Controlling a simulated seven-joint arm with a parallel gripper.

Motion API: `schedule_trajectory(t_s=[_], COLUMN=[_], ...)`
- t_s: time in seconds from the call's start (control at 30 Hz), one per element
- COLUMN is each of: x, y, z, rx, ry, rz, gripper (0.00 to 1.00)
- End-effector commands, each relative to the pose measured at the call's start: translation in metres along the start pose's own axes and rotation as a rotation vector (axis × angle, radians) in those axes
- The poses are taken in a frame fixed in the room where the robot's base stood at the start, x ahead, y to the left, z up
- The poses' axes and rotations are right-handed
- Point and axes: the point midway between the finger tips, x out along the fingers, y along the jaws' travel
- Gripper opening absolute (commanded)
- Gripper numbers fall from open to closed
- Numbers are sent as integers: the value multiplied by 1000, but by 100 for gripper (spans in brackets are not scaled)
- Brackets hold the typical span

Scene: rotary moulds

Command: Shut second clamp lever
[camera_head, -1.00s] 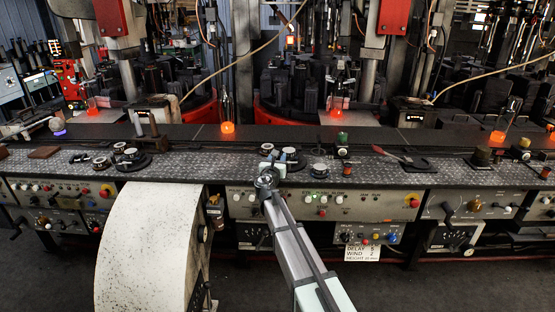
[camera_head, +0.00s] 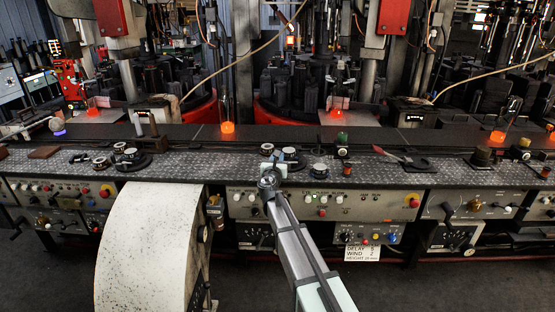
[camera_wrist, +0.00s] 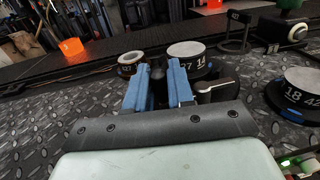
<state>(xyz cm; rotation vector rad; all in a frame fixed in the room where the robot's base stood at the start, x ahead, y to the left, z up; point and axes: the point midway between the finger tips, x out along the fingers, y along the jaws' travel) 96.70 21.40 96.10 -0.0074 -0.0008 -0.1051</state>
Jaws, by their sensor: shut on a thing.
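My gripper (camera_wrist: 158,88) has two blue fingers shut on a dark upright piece (camera_wrist: 157,72), which looks like the clamp lever. The fingers hide most of it. Just behind it stand a round dial-topped clamp piece marked with numbers (camera_wrist: 186,49) and a smaller round piece (camera_wrist: 130,60). A short silver-and-dark handle (camera_wrist: 213,90) lies just right of the fingers. In the head view my gripper (camera_head: 272,163) is low over the bench beside the middle clamp (camera_head: 290,156), and its fingertips are too small to make out.
Another numbered dial (camera_wrist: 303,84) sits to the right on the chequered metal bench (camera_wrist: 230,128). More round clamps (camera_head: 130,157) are on the left of the bench. Bare bench lies left of my gripper.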

Motion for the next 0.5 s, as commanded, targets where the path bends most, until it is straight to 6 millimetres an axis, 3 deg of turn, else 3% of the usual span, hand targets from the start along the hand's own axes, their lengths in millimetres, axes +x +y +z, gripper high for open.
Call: schedule_trajectory(t_s=[0.5], x=[-10], y=[-3], z=[1], rx=[-1], ry=[-1], rz=[211], gripper=[0])
